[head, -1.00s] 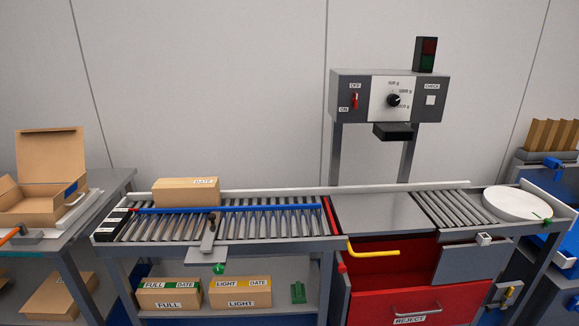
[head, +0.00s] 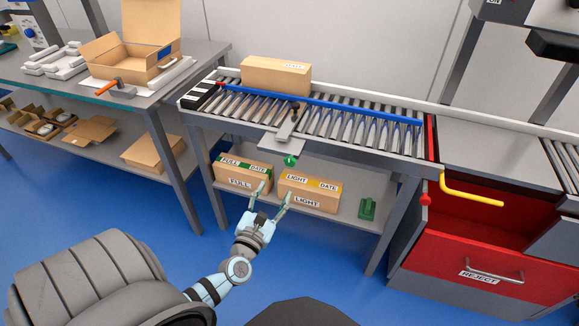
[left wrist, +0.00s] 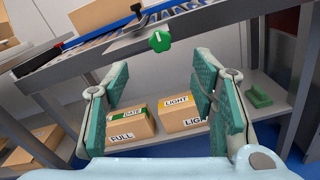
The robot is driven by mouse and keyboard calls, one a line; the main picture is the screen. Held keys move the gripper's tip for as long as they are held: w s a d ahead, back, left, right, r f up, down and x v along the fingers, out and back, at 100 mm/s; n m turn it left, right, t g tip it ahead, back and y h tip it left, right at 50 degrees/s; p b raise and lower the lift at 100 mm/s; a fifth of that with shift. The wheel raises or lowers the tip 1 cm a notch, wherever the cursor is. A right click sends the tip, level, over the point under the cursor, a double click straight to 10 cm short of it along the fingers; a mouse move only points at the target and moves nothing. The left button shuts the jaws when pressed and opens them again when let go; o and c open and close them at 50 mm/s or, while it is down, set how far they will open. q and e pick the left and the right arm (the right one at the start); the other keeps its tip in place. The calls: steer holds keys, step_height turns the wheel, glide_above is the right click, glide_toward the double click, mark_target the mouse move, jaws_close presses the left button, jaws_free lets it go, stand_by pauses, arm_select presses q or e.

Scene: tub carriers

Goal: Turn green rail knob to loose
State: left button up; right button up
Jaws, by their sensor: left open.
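The green rail knob (head: 291,160) hangs under a grey bracket (head: 283,143) at the front edge of the roller conveyor. It also shows near the top middle of the left wrist view (left wrist: 159,41), with a pale mark on its face. My left gripper (head: 267,192) is open and empty, below and slightly left of the knob, and apart from it. In the left wrist view its two teal fingers (left wrist: 161,95) stand wide apart, with the knob beyond and above the gap between them. My right gripper is not in view.
A blue rail (head: 330,104) runs along the rollers, with a carton (head: 276,76) behind it. Cartons marked FULL (head: 242,175) and LIGHT (head: 308,194) and a green block (head: 367,208) stand on the lower shelf. A yellow handle (head: 471,192) sticks out at right.

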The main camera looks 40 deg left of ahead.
mark_target(290, 162)
arm_select(q)
steer(key=b+x, duration=0.2)
steer(key=x, duration=1)
steer(key=shift+w+a+f, duration=0.1)
steer(key=shift+w+f, duration=0.05)
steer(key=shift+w, duration=0.05)
steer(key=shift+w+a, duration=0.2)
steer(key=shift+w, duration=0.25)
steer(key=shift+c, duration=0.6)
steer(key=c, duration=1)
steer(key=shift+c, duration=0.2)
